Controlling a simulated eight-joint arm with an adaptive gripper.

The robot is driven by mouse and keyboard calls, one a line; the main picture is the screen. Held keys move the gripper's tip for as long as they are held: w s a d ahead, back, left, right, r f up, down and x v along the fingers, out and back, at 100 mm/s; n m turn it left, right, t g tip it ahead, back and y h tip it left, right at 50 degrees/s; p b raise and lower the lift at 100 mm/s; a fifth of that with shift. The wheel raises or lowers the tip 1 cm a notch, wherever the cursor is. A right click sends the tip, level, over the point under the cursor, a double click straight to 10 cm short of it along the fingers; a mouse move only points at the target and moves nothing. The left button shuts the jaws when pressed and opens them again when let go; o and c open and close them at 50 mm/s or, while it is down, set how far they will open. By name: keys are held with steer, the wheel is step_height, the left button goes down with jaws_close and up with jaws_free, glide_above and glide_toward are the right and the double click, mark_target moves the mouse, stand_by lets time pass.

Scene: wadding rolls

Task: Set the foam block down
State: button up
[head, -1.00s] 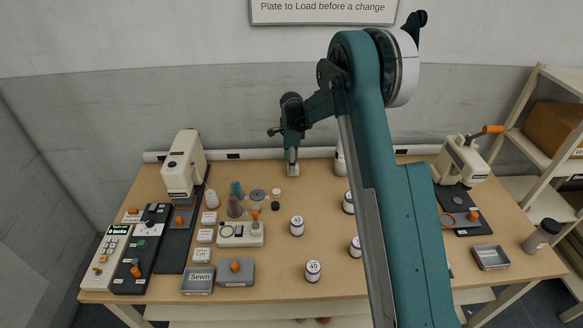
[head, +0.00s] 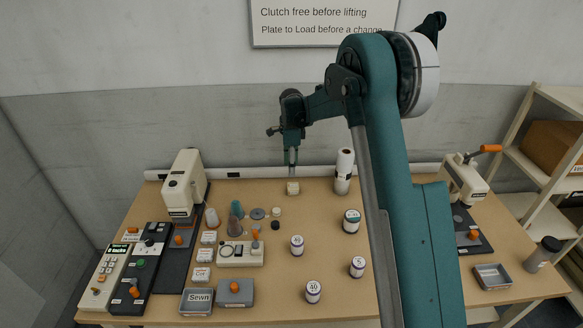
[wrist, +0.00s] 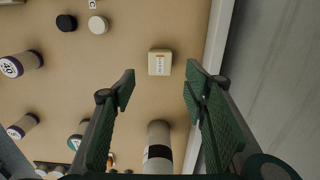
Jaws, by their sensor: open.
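The foam block (head: 292,189) is a small cream block resting on the table near its back edge. In the wrist view the foam block (wrist: 160,62) shows its top face with a small printed label. My gripper (head: 291,169) is above the block in the head view, with a small gap between them. In the wrist view my gripper (wrist: 161,80) is open and empty, with its two green fingers apart. The block appears between and beyond the fingertips, touching neither.
A white roll (head: 343,171) with a dark band stands to the right of the block. Two small discs, cream (head: 276,212) and black (head: 275,225), lie in front of it. Several numbered rolls stand farther forward. The wall is close behind the table.

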stand_by(0.6)
steer(key=s+d+r+n+t, duration=0.2)
steer(key=s+d+r+n, duration=0.25)
steer(key=s+r, duration=0.75)
steer(key=s+d+r+n+t, duration=0.1)
steer(key=s+d+r+n, duration=0.4)
steer(key=s+r, duration=0.65)
steer(key=s+d+f+n+t, duration=0.1)
steer(key=s+d+n, duration=0.1)
steer(key=s, duration=0.8)
steer(key=s+d+f+n+t, duration=0.1)
steer(key=s+d+n, duration=0.2)
steer(key=s, duration=0.7)
steer(key=s+d+f+n+t, duration=0.1)
steer(key=s+d+n+t, duration=0.1)
steer(key=s, duration=0.8)
steer(key=shift+s+d+f+n, duration=0.25)
steer(key=shift+s+d+n, duration=0.1)
steer(key=shift+d+n, duration=0.35)
steer(key=shift+a, duration=0.1)
step_height(320, 180, down, 16)
steer(key=b, duration=1.5)
steer(key=shift+r+b, duration=0.2)
steer(key=shift+b, duration=0.1)
